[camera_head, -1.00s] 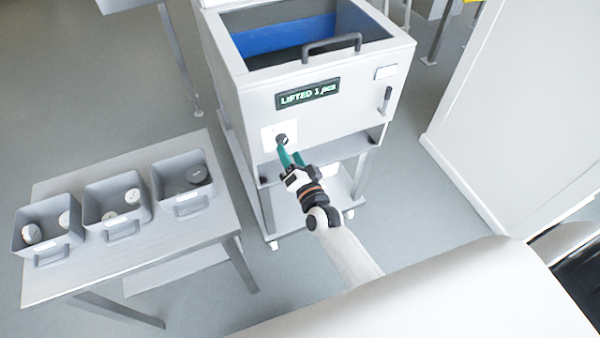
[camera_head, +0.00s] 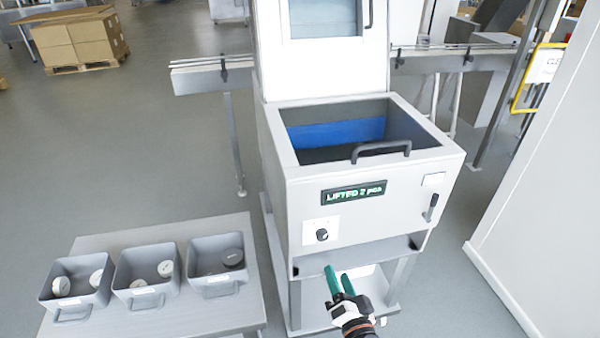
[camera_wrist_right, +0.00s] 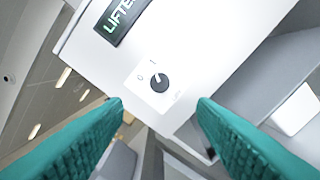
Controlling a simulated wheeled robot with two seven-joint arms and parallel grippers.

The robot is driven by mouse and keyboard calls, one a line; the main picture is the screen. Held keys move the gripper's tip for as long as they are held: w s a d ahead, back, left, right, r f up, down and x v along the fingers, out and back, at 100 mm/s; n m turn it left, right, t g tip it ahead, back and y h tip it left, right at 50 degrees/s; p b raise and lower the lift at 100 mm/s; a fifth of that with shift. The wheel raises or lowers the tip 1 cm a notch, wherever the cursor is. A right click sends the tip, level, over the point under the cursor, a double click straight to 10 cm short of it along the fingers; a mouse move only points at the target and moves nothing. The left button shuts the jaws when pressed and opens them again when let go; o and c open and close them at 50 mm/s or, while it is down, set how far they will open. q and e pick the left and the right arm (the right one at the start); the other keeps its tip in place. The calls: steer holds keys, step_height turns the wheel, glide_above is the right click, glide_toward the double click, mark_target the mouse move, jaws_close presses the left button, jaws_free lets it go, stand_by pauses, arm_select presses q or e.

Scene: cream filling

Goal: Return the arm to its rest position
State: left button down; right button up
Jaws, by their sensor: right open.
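My right gripper (camera_head: 340,281) is open and empty, with green fingers, below and in front of the white machine (camera_head: 300,195). Its fingers also frame the lower part of the right wrist view (camera_wrist_right: 160,108), with nothing between them. The dark knob (camera_head: 322,235) sits on a white plate on the machine's front. It also shows in the right wrist view (camera_wrist_right: 159,83), apart from the fingers. The display (camera_head: 354,192) above the knob appears to read "LIFTED 2 pcs". My left gripper is not in view.
A grey table (camera_head: 200,232) at lower left carries three grey bins (camera_head: 75,285) with round pieces inside. The machine's lid (camera_head: 320,60) stands raised, with its blue-lined bay (camera_head: 335,132) open. A white wall (camera_head: 530,200) stands at right. Floor shows between table and wall.

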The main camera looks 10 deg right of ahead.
steer(key=s+f+n+g+y, duration=0.1)
steer(key=s+f+n+g, duration=0.45)
steer(key=f, duration=0.85)
steer(key=s+f+n+g, duration=0.1)
steer(key=s+f+g, duration=0.2)
steer(key=s+f, duration=0.8)
steer(key=s+d+f+n+g, duration=0.2)
steer(key=s+d+f+g, duration=0.1)
steer(key=s+f, duration=0.6)
steer(key=s+d+f+n+g+h, duration=0.1)
steer(key=s+d+f+n+g, duration=0.2)
steer(key=s+f, duration=0.6)
steer(key=s+g, duration=0.2)
steer(key=s, duration=0.3)
steer(key=shift+h, duration=0.3)
steer(key=shift+w+n+g, duration=0.1)
steer(key=shift+n+g, duration=0.15)
